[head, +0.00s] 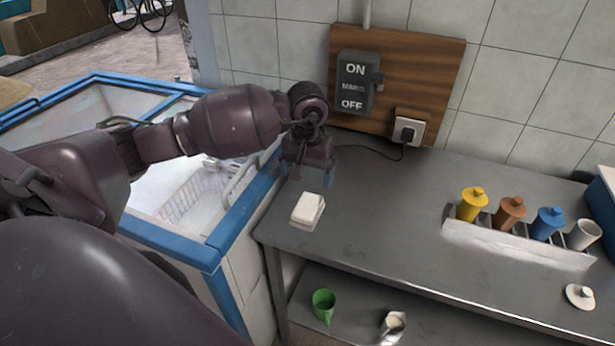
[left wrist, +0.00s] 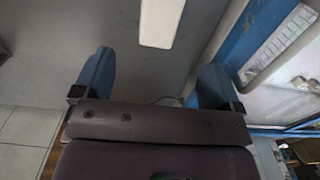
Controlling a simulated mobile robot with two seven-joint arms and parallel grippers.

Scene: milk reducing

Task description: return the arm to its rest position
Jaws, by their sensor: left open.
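My left arm (head: 235,118) reaches in from the left over the blue-framed freezer. My left gripper (head: 308,180) is open and empty, pointing down above the left end of the grey counter. In the left wrist view its two blue fingers (left wrist: 150,80) stand wide apart with nothing between them. A small white box (head: 307,211) lies on the counter just in front of the gripper, apart from it. The white box also shows beyond the fingers in the left wrist view (left wrist: 161,22). My right gripper is not in view.
The blue-framed freezer (head: 212,258) with a white basket is at left. Yellow, brown, blue and white containers stand in a metal rack (head: 515,243) at right, near a white lid (head: 580,296). A green cup (head: 323,305) is on the lower shelf. A switch board (head: 440,85) is on the wall.

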